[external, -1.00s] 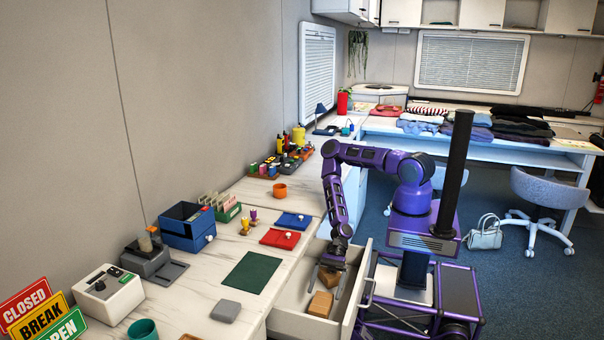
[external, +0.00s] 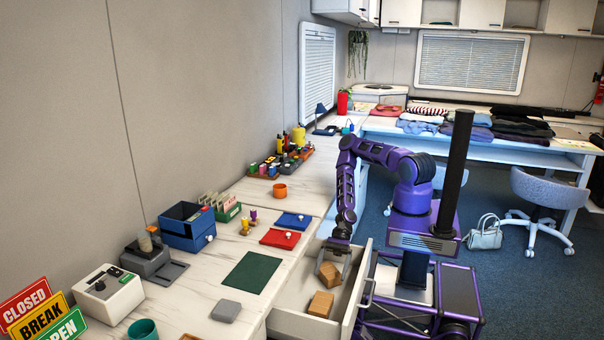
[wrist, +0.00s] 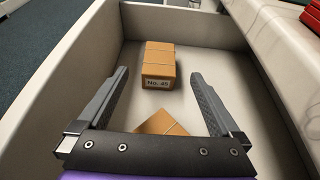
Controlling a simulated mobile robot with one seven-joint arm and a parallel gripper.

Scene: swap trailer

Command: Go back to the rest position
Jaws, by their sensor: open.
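My gripper (external: 334,254) is open and empty, hanging over the open white drawer (external: 290,322). Two brown boxes lie in the drawer. The nearer box in the external view (external: 320,304) is clear of my gripper. The other brown box (external: 330,274) is just below my fingers. In the wrist view my gripper's two fingers (wrist: 162,105) are spread wide. A labelled brown box (wrist: 158,66) shows beyond the fingertips, and part of a second box (wrist: 162,123) shows near the palm, the rest hidden by the gripper.
The counter beside the drawer holds a dark green mat (external: 252,272), a grey block (external: 226,310), and red (external: 280,238) and blue (external: 293,220) pieces. The drawer walls surround my gripper closely. Open floor (external: 520,280) lies to the right.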

